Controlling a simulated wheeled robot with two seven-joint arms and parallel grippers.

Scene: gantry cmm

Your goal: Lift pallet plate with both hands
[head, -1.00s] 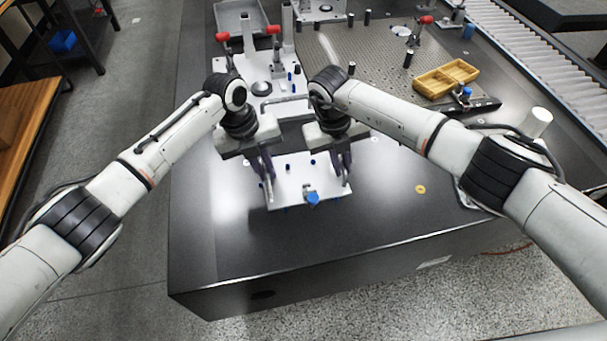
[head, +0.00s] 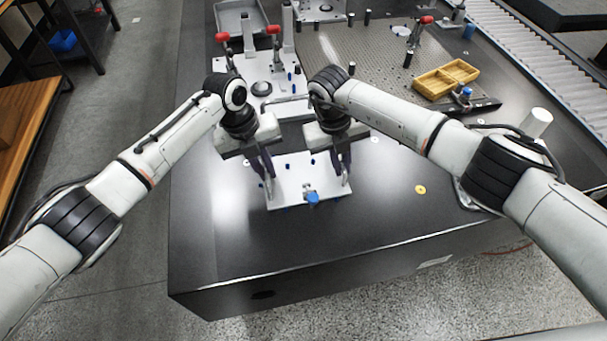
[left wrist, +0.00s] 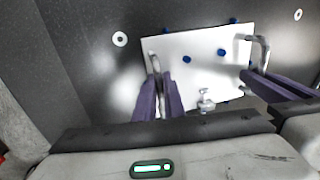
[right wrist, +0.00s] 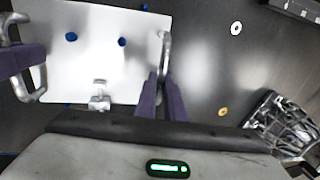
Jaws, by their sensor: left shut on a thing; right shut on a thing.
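The pallet plate (head: 299,188) is a white rectangular plate with blue pins and a metal handle at each side. It is in front of me over the dark table, and I cannot tell whether it touches the surface. My left gripper (head: 266,172) is shut on the plate's left handle, which shows in the left wrist view (left wrist: 154,62). My right gripper (head: 343,168) is shut on the right handle, which shows in the right wrist view (right wrist: 165,52). A clamp with a blue tip (head: 312,197) sits at the plate's near edge.
A white fixture plate with red-handled clamps (head: 273,58) stands behind my grippers. A perforated plate (head: 375,58) with a yellow divided tray (head: 446,78) is at the back right. A brass washer (head: 420,189) lies to the right. The table's front is clear.

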